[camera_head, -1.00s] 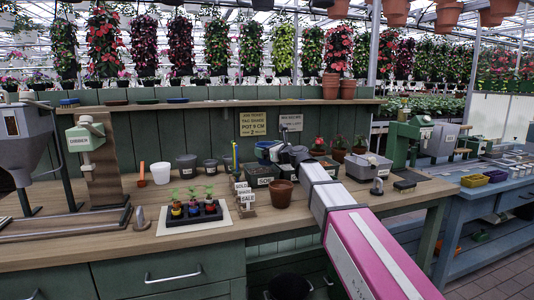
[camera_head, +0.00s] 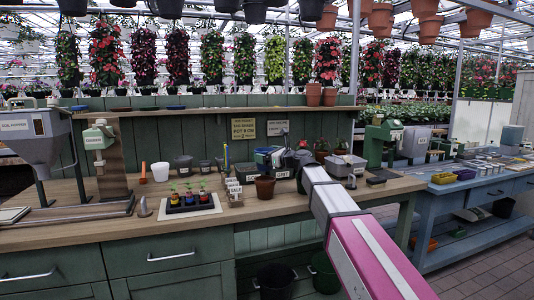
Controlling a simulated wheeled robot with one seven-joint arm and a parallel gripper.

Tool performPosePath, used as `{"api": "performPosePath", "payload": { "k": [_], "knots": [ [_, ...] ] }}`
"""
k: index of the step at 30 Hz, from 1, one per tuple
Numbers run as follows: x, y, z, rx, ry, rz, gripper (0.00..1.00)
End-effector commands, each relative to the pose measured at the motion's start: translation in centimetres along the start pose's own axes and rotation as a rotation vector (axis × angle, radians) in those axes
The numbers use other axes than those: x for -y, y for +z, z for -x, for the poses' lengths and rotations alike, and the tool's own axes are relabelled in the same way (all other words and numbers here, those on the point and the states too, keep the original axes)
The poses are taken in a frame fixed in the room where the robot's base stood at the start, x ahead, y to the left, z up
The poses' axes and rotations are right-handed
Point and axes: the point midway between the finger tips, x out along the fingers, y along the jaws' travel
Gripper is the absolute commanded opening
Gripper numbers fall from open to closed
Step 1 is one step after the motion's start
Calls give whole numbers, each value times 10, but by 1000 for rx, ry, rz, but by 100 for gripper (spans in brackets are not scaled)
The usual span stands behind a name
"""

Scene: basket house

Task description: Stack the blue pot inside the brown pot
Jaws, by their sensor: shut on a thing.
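The brown pot (camera_head: 265,188) stands upright on the wooden counter, near the front edge and right of the small signs. My gripper (camera_head: 272,157) is above and behind it in the picture, at the far end of my arm. It is shut on the blue pot (camera_head: 264,151), which shows only as a small blue patch at the jaws. My gripper and arm partly hide the blue pot, and its tilt is too small to tell. The blue pot is apart from the brown pot.
A black tray of small plants (camera_head: 190,201) and sale signs (camera_head: 233,191) stand left of the brown pot. Grey boxes (camera_head: 283,172) stand close behind it. A white cup (camera_head: 160,172) and dark pots (camera_head: 183,164) are further left. Pots hang overhead.

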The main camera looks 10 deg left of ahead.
Motion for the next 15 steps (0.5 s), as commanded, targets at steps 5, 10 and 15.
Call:
{"api": "performPosePath", "payload": {
  "k": [5, 10, 15],
  "knots": [
    [-2, -13, 0, 0, 0, -2, 70],
    [-4, -24, 0, 0, -1, -1, 70],
    [-6, -36, 0, 0, -1, -1, 70]
  ]
}}
